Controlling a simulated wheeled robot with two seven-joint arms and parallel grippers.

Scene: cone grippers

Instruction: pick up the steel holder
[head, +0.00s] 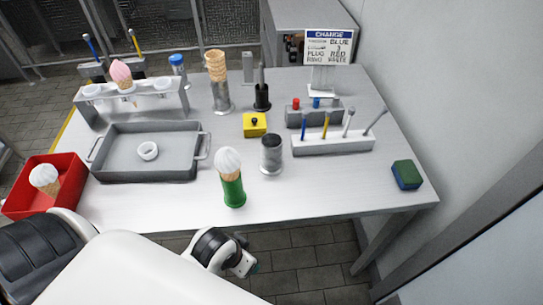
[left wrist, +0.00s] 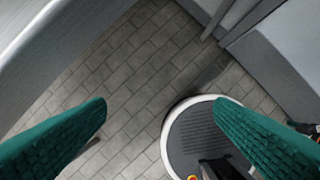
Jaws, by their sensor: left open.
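A steel holder, a grey cylinder with a dark open top (head: 271,157), stands upright near the middle front of the table in the head view. A second steel cylinder (head: 222,98) farther back holds stacked waffle cones. A green holder (head: 233,190) with a white-topped cone stands left of and in front of the dark-topped one. My left gripper (head: 246,264) is off the table's front edge, below and apart from the holders. In the left wrist view its green fingers (left wrist: 160,108) are spread and empty above the floor. My right gripper is not in view.
A grey tray (head: 145,178) with a white ring and a red bin (head: 18,205) lie left. A grey tool rack (head: 335,145) stands right of the steel holder, a yellow block (head: 255,131) behind. A green-blue sponge (head: 407,178) lies far right. The front right tabletop is clear.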

